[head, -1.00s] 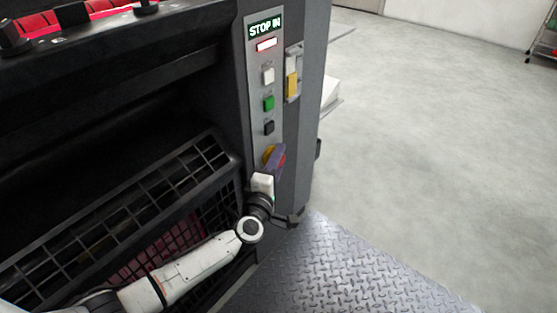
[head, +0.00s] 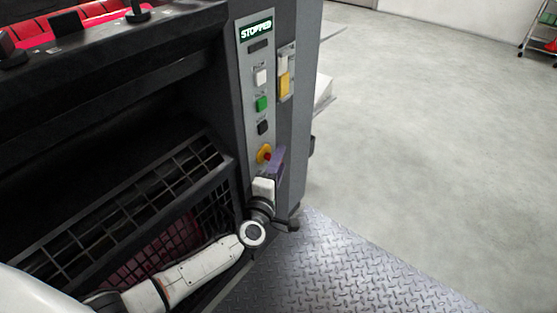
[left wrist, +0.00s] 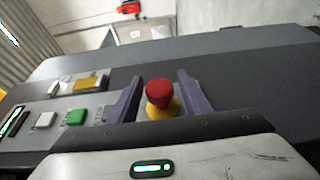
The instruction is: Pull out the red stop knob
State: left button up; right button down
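The red stop knob (head: 266,156) sits on its yellow base (head: 261,152) low on the grey control panel (head: 248,97). My left gripper (head: 275,158) is at the panel beside the knob. In the left wrist view the red knob (left wrist: 159,93) shows between the two purple fingers of my left gripper (left wrist: 160,98), with a gap on each side. The fingers are apart and hold nothing. My right gripper is not in view.
White, green (head: 262,103) and black (head: 263,127) buttons sit above the knob, with a yellow switch (head: 284,84) to their right. A black grid guard (head: 130,205) is at the left. A treadplate step (head: 330,270) and open floor lie to the right.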

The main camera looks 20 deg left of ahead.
pick_arm(q)
jog(key=shift+o, duration=0.4)
jog(key=shift+a, duration=0.2)
jog(key=shift+s+r, duration=0.1)
jog(key=shift+s, duration=0.2)
jog(key=s+d+p, duration=0.1)
jog(key=s+p, duration=0.1)
jog(key=s, duration=0.7)
jog(key=shift+s+d+p, duration=0.15)
jog(key=shift+s+p, duration=0.1)
jog(key=shift+p, duration=0.1)
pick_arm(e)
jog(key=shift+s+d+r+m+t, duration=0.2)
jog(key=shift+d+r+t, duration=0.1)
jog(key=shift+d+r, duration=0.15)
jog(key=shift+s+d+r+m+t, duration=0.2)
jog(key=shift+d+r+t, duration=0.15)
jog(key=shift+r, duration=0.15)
